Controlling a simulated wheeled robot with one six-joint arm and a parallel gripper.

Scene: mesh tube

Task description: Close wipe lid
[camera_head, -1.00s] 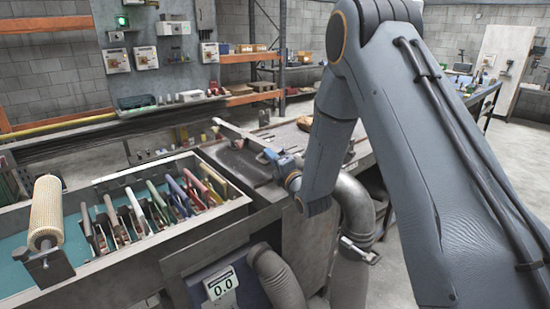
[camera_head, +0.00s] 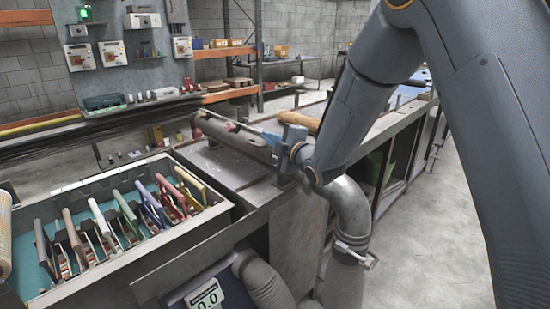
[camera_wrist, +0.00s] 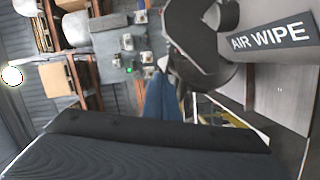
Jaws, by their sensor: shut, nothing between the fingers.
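In the wrist view a label reading AIR WIPE (camera_wrist: 272,40) sits on a grey panel at upper right. A dark grey curved, ring-like part (camera_wrist: 198,50) stands left of the label; I cannot tell for sure whether it is the lid or the wipe's body, nor how far it is open. In the head view my gripper (camera_head: 289,143) is over the bench at the right end of a long dark cylindrical piece (camera_head: 235,138). It is shut and holds nothing. I cannot tell whether it touches anything; my arm hides part of the bench behind it.
A tray (camera_head: 130,258) of colour-handled tools stands at left. A tan mesh tube (camera_head: 300,121) lies on the bench behind my gripper. A grey hose (camera_head: 349,205) bends down at the bench front. Open floor (camera_head: 440,235) lies to the right.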

